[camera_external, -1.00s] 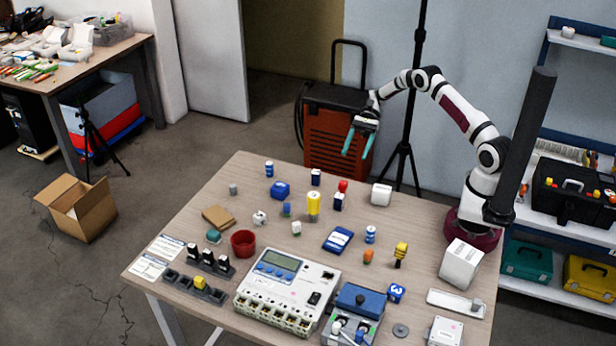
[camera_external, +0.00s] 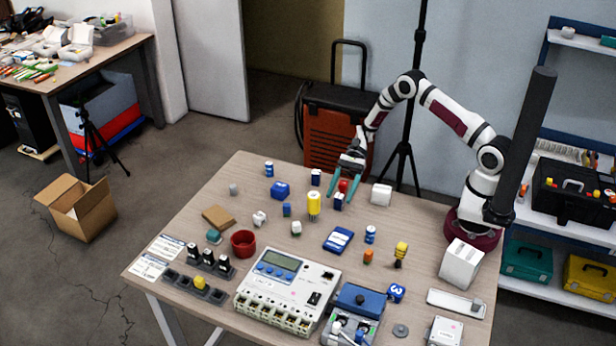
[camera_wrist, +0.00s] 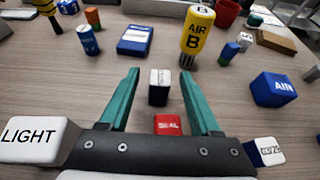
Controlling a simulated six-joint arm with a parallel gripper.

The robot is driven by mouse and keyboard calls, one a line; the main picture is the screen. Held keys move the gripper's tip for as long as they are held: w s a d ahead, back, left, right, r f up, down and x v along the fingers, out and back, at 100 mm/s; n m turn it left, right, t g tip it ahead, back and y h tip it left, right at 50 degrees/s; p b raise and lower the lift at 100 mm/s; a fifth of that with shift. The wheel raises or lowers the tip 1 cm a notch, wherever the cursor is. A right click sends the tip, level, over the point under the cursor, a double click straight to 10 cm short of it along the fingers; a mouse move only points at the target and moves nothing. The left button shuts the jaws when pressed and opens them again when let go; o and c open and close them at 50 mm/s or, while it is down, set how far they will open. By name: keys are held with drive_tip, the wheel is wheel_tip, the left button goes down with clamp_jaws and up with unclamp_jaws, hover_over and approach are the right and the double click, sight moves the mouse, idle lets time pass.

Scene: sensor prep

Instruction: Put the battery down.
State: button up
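My gripper (camera_external: 341,195) is open, and it also shows in the wrist view (camera_wrist: 159,74) with its two teal fingers spread. A small dark block with a light, lettered face (camera_wrist: 158,88) stands on the table between the fingers, apart from both; its lettering is unreadable. It appears in the external view as a dark blue and white block (camera_external: 338,202). A red SEAL block (camera_wrist: 168,125) is close to it, nearer the palm, and also shows in the external view (camera_external: 343,186). No thing is visibly labelled as a battery, and my gripper holds nothing.
A yellow AIR B cylinder (camera_wrist: 198,38) stands beside the fingers. A dark slotted rack (camera_external: 212,294) and a metering device (camera_external: 285,290) occupy the table's front.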

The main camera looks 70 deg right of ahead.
clamp_jaws()
wheel_tip(320, 180, up, 4)
drive_tip(key=shift+d+r, duration=0.15)
drive_tip(key=shift+r, duration=0.1)
drive_tip(key=s+d+r, duration=0.5)
drive_tip(key=d+r, duration=0.2)
drive_tip(key=d, duration=0.3)
drive_tip(key=w+a+m+t+h, duration=0.4)
drive_tip(key=w+a+m+t, duration=0.1)
drive_tip(key=w, duration=0.8)
drive_tip(key=w+a+m+t+h, duration=0.4)
drive_tip(key=w+m+t, duration=0.3)
drive_tip(key=w, duration=0.6)
drive_tip(key=shift+w+a+f+m, duration=0.2)
drive_tip(key=shift+w+a+m, duration=0.25)
drive_tip(key=shift+m, duration=0.25)
